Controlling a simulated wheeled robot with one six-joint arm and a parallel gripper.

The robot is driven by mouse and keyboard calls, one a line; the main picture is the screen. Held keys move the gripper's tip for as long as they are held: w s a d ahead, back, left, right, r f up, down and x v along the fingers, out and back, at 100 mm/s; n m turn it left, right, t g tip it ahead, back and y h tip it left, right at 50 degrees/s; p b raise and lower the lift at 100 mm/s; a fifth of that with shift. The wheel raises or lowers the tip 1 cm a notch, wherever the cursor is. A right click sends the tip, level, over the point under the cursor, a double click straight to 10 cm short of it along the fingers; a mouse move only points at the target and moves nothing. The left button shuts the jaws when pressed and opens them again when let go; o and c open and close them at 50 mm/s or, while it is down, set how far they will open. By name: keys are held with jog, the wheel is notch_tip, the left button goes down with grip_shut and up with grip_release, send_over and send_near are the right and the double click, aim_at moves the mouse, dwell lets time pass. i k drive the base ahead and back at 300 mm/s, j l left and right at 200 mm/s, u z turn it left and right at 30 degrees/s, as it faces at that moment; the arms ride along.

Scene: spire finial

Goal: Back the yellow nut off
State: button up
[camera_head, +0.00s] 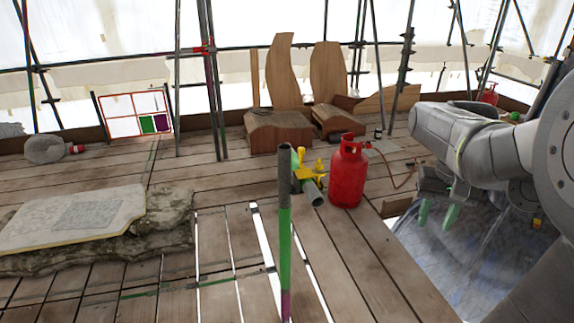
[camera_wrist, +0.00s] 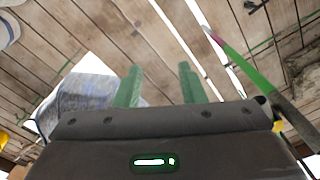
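Yellow fittings (camera_head: 309,174) sit on a short grey tube, just behind an upright pole (camera_head: 284,215) in the head view. A small yellow piece (camera_head: 319,164) at their upper right may be the nut; it is too small to be sure. My gripper (camera_head: 437,212), with green fingers, is at the right, well apart from the fittings. The wrist view shows its two fingers (camera_wrist: 160,88) spread with nothing between them. In that view, a yellow patch (camera_wrist: 278,127) shows beside the pole at the right; I cannot tell what it is.
A red gas bottle (camera_head: 347,175) with a hose stands right of the fittings. A stone slab (camera_head: 75,218) lies at the left. Wooden pieces (camera_head: 280,133) stand at the back. Blue-grey sheeting (camera_head: 460,250) lies below my gripper. Bare planks lie around the pole.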

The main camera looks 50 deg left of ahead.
aim_at(317, 167)
jog(key=i+j+u, duration=0.15)
jog(key=u, duration=0.25)
jog(key=i+u, duration=0.2)
jog(key=u, duration=0.2)
jog(key=i+u, duration=0.2)
jog(key=u, duration=0.25)
jog(key=i+u, duration=0.25)
jog(key=u, duration=0.15)
jog(key=i+l+u, duration=0.1)
jog(key=i+l, duration=0.2)
jog(key=i, duration=0.15)
jog(key=i+l+u, duration=0.1)
jog(key=i+l, duration=0.2)
jog(key=i, duration=0.1)
